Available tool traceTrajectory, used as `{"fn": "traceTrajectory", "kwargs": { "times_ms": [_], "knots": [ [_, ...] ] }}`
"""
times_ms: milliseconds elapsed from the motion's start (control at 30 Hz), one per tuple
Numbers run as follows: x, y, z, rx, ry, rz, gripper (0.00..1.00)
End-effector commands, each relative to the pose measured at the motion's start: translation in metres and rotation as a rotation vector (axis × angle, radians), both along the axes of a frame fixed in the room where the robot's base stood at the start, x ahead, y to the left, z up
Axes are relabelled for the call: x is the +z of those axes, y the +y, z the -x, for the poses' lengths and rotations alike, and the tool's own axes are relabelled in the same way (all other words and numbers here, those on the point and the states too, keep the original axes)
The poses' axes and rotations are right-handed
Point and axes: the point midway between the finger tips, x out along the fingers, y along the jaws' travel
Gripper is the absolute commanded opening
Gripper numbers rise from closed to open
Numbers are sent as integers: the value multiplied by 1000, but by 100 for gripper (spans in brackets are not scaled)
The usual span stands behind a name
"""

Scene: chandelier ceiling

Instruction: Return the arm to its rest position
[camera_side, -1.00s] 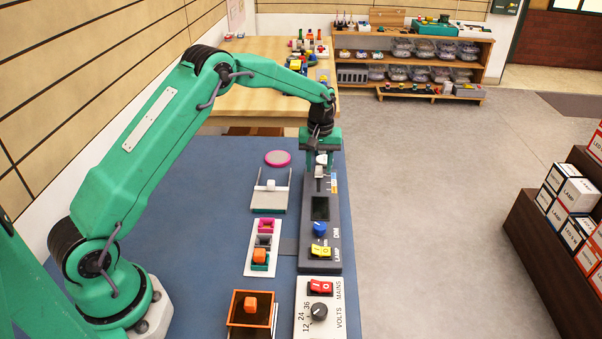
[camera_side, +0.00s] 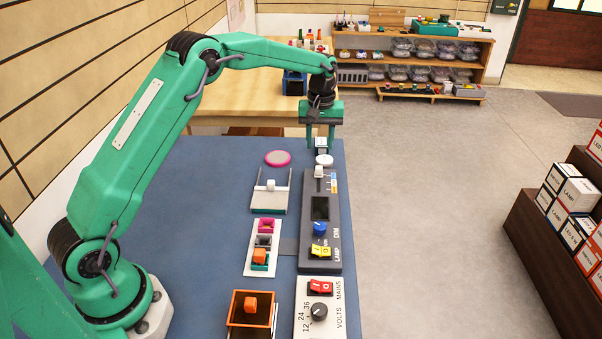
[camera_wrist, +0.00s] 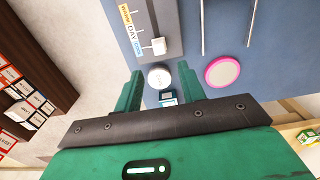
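My gripper (camera_side: 320,149) hangs above the far end of the blue table (camera_side: 220,160), past the far end of the dark slider panel (camera_side: 319,261). Its two green fingers stand apart in the wrist view (camera_wrist: 160,78), and I see nothing gripped between them. A white round disc (camera_wrist: 160,75) lies beyond the fingertips; it also shows in the side view (camera_side: 324,160). A small device with a pale screen (camera_wrist: 168,97) shows between the fingers, apart from them. The panel's white slider knob (camera_wrist: 159,46) is clear of the fingers.
A pink-rimmed disc (camera_side: 278,158) and a wire-railed stand (camera_side: 269,204) lie left of the panel. A strip of coloured blocks (camera_side: 250,270), an orange-edged tray (camera_side: 232,324) and a voltage panel (camera_side: 302,325) are nearer.

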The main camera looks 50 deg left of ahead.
Motion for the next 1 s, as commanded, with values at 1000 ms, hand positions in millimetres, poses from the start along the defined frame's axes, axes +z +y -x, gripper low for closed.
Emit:
{"fn": "traceTrajectory", "kwargs": {
  "times_ms": [1000],
  "knots": [
    [114, -27, 86, -228, -142, -29, 40]
  ]
}}
